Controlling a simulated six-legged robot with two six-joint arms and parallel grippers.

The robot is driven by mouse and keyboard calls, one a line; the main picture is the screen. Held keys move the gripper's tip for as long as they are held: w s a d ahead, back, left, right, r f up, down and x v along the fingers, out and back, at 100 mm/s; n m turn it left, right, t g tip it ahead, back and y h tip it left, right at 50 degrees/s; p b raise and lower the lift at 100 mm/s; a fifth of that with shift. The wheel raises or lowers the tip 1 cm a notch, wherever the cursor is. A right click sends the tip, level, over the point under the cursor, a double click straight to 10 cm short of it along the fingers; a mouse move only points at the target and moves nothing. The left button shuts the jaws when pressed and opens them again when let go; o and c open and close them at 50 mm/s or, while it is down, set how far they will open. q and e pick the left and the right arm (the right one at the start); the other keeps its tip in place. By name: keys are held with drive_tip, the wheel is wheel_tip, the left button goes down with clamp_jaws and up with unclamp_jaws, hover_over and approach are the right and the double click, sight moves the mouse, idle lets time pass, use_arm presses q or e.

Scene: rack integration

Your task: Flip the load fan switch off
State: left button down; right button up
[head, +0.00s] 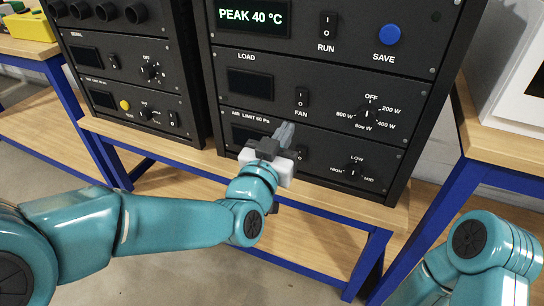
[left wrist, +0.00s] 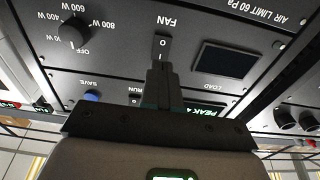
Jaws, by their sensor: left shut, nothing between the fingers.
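The load fan switch (head: 301,98) is a small black rocker marked I and O above the FAN label on the LOAD panel (head: 267,68). It also shows in the left wrist view (left wrist: 161,45), where the picture is upside down. I cannot tell which way the rocker is tilted. My left gripper (head: 287,130) is shut and empty, with its tips just below the switch in the head view. In the left wrist view its fingertips (left wrist: 158,66) overlap the switch's near end; contact is unclear. My right arm shows at lower right, its gripper out of view.
Right of the switch is the load dial (head: 366,113), its mark towards OFF. Above are the RUN switch (head: 327,26), blue SAVE button (head: 389,35) and a lit PEAK 40 °C display (head: 250,17). Below, the AIR LIMIT panel (head: 325,165) is partly hidden by my gripper.

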use_arm(q)
drive_tip(key=v, duration=0.5)
drive_tip(key=shift+s+a, duration=0.2)
drive_tip(key=shift+s, duration=0.2)
drive_tip(key=shift+f, duration=0.1)
drive_tip(key=w+a+f+n+g+y, duration=0.15)
drive_tip(key=a+f, duration=0.25)
drive_tip(key=f, duration=0.4)
drive_tip(key=w+a+f+g+y, duration=0.2)
drive_tip(key=a+f, duration=0.2)
drive_tip(key=f, duration=0.5)
drive_tip(key=s+a+f+n+g, duration=0.1)
drive_tip(key=s+a+f+g, duration=0.2)
drive_tip(key=f, duration=0.6)
drive_tip(key=s+f+n+g, duration=0.1)
drive_tip(key=s+f+g, duration=0.3)
drive_tip(key=f, duration=0.5)
drive_tip(key=s+d+f+n+g+h, duration=0.1)
drive_tip(key=s+f+g, duration=0.3)
drive_tip(key=s, duration=0.5)
drive_tip(key=s+d+f+n+g+h, duration=0.1)
drive_tip(key=s+d+f+g, duration=0.15)
drive_tip(key=s+f, duration=0.5)
wheel_tip(320, 180, up, 26)
drive_tip(key=s+p, duration=0.1)
drive_tip(key=p, duration=2.4)
drive_tip(key=shift+a+g, duration=0.3)
drive_tip(key=shift+a, duration=0.2)
